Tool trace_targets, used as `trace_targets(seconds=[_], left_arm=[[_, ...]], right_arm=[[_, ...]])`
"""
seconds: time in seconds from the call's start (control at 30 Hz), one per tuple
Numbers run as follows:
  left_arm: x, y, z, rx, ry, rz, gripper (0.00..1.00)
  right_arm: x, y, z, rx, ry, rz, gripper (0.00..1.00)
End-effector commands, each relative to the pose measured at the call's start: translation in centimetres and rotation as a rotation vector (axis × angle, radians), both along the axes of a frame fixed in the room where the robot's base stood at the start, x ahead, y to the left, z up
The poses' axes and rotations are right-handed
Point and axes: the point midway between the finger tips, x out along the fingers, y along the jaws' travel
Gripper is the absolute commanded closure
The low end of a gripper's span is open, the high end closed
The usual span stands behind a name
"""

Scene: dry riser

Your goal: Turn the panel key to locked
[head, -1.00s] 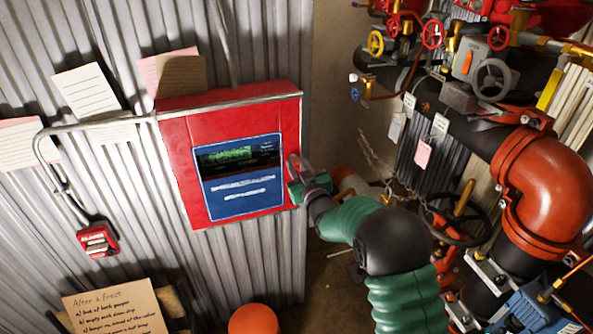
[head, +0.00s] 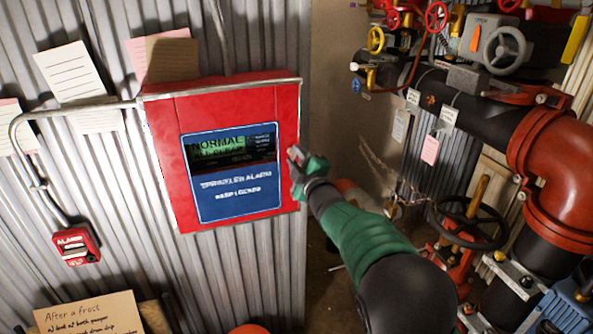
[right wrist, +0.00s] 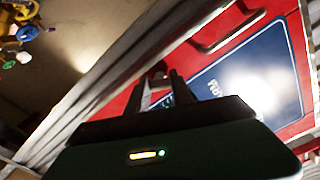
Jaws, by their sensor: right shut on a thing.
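The red alarm panel (head: 165,170) is mounted on the corrugated wall. Its blue plate has a screen reading "NORMAL" with a less clear second line, and white print about a sprinkler alarm below. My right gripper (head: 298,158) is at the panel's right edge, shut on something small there. In the right wrist view, the fingers (right wrist: 161,90) reach to the panel's red side (right wrist: 205,62), and the held part is mostly hidden between them. I cannot make out the key or its turn position. My left gripper is not in view.
A red alarm pull box (head: 76,243) hangs at lower left, joined by a grey conduit. Black and red pipes, colored valves and a black handwheel (head: 468,222) crowd the right side. Papers are on the wall.

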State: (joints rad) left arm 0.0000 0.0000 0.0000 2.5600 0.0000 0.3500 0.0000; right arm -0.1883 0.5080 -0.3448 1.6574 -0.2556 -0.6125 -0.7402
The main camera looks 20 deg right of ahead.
Motion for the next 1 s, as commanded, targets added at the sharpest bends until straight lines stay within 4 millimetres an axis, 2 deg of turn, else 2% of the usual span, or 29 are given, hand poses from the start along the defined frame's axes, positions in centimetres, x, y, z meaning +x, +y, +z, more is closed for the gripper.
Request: trace_targets(seconds=[0.03,0.1,0.4,0.7,1.0], left_arm=[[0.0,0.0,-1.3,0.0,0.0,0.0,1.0],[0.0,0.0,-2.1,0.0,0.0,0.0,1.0],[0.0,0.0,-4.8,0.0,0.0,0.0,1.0],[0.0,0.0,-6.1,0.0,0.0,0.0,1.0],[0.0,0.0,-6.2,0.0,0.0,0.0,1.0]], right_arm=[[0.0,0.4,-0.4,-0.042,-0.009,0.006,1.0],[0.0,0.3,-0.4,-0.106,-0.01,0.006,1.0],[0.1,0.4,-0.4,-0.329,-0.014,0.006,1.0],[0.1,0.5,-0.3,-0.445,-0.015,0.008,1.0],[0.1,0.5,-0.4,-0.471,-0.01,0.008,1.0]])
